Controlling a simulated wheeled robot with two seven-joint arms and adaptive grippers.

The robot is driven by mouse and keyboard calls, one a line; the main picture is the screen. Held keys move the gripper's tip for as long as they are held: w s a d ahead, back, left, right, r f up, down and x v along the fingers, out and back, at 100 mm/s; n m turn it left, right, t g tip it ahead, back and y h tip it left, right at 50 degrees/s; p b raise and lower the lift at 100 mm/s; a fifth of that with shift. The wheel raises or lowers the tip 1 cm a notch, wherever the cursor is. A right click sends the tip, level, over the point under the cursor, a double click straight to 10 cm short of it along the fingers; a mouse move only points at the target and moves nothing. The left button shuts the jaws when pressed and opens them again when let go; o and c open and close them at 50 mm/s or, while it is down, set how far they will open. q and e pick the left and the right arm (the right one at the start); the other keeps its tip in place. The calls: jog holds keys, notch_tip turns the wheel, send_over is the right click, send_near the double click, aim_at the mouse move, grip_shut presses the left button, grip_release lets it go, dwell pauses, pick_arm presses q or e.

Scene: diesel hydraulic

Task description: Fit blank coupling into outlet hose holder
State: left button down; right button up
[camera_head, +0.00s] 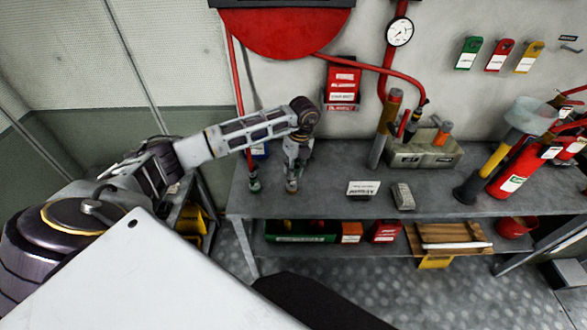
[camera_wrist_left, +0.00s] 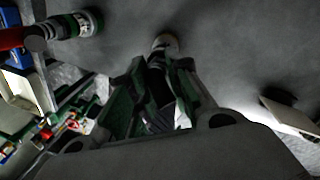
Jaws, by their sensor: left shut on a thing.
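My left gripper (camera_head: 291,184) points down at the left part of the grey workbench (camera_head: 330,200). It is shut on a small grey, round-ended piece (camera_wrist_left: 165,44), probably the blank coupling; the fingers hide most of it. In the left wrist view the fingers (camera_wrist_left: 160,75) reach toward the bench top. I cannot tell whether the piece touches the bench. A fitting with a green band (camera_head: 253,182), on the red hose, stands just left of the gripper, apart from it. It also shows at upper left in the left wrist view (camera_wrist_left: 82,24). Which part is the holder is unclear. My right gripper is not in view.
Further right are a grey tray (camera_head: 425,150) and a red extinguisher (camera_head: 516,170). A lower shelf holds a green crate (camera_head: 300,231) and boxes. The bench's front middle is clear.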

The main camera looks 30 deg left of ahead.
pick_arm(q)
jog(key=shift+f+b, duration=0.3)
jog(key=shift+f, duration=0.25)
dwell(0.4)
jog(key=c, duration=1.2)
grip_release()
jog(key=shift+c, duration=0.2)
jog(key=shift+r, duration=0.15)
notch_tip(320, 180, up, 12)
jog(key=w+d, duration=0.1)
jog(key=shift+w, duration=0.2)
jog(key=shift+f, duration=0.2)
